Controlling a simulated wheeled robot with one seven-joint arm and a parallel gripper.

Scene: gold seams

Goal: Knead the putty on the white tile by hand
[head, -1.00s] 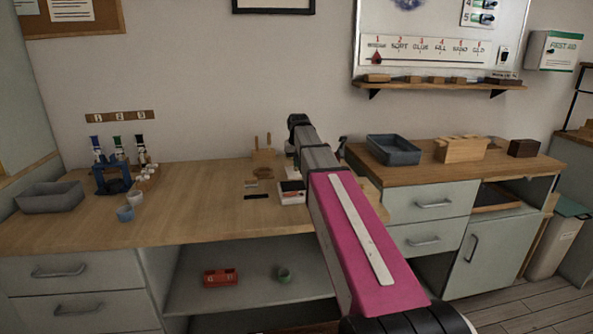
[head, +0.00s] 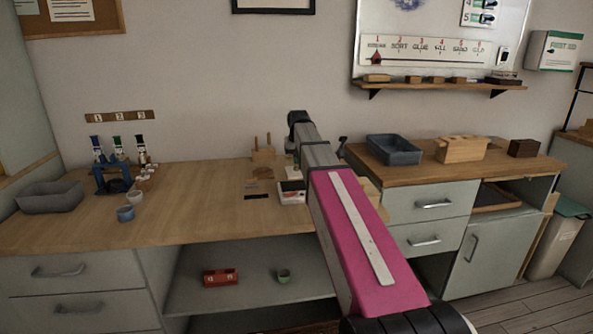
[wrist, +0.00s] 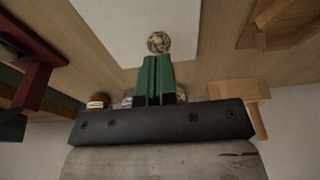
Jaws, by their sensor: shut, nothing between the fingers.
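My gripper (wrist: 159,58) shows in the wrist view as two green fingers pressed together, shut and empty. A small round ball of putty (wrist: 159,42), marbled beige and dark, lies just beyond the fingertips. Whether the tips touch it I cannot tell. The ball is on the white tile (wrist: 112,14), which lies on the wooden bench. In the head view my own arm hides the gripper and the putty.
In the head view a white item with a dark top (head: 291,197) stands beside my arm. A grey-blue tray (head: 394,150) and a wooden block holder (head: 461,149) are to the right. The bench's middle left is clear.

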